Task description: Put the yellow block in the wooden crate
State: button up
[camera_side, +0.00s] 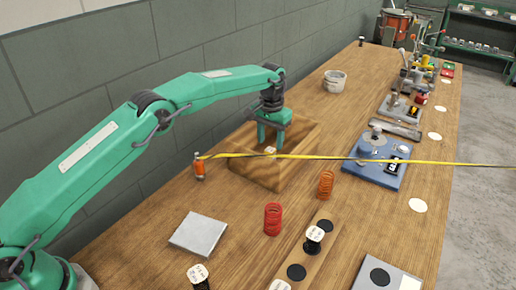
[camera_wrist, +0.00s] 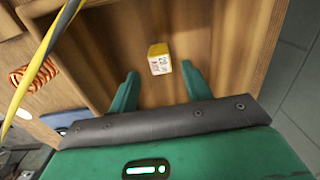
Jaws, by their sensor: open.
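The wooden crate (camera_side: 258,172) stands on the bench in the side view. Its brown inside also shows in the wrist view (camera_wrist: 225,35). The yellow block (camera_wrist: 159,59), with a white printed label, is inside the crate. In the side view only a small pale part of the block (camera_side: 270,150) shows between my fingers. My green gripper (camera_side: 270,146) points down into the crate. Its fingers are open in the wrist view (camera_wrist: 160,72), one on each side of the block, with gaps between.
A yellow-black striped strap (camera_side: 345,159) crosses in front of the crate. An orange bottle (camera_side: 199,167) stands left of it, and red (camera_side: 272,219) and orange (camera_side: 326,185) springs stand in front. A blue machine (camera_side: 377,160) is to the right.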

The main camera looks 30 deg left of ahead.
notch_tip(320, 180, up, 7)
dwell(0.4)
dwell(0.6)
notch_tip(320, 180, up, 12)
jog(key=r+t, duration=0.1)
jog(key=t, duration=0.1)
send_over(270, 150)
jog(key=s+a, duration=0.4)
jog(key=s, duration=0.2)
jog(key=s+a+r+t, duration=0.1)
jog(key=s+a+r, duration=0.15)
jog(key=s, duration=0.35)
jog(key=s+a+r, duration=0.1)
jog(key=s+r, duration=0.2)
jog(key=s, duration=0.3)
jog(key=s+a+f+t, duration=0.1)
jog(key=s+f, duration=0.3)
jog(key=s, duration=0.8)
jog(key=s+a+f+t, duration=0.1)
jog(key=s+a+f, duration=0.2)
jog(key=s, duration=0.9)
jog(key=shift+s+f+t, duration=0.25)
jog(key=shift+f+t, duration=0.05)
jog(key=shift+f, duration=0.45)
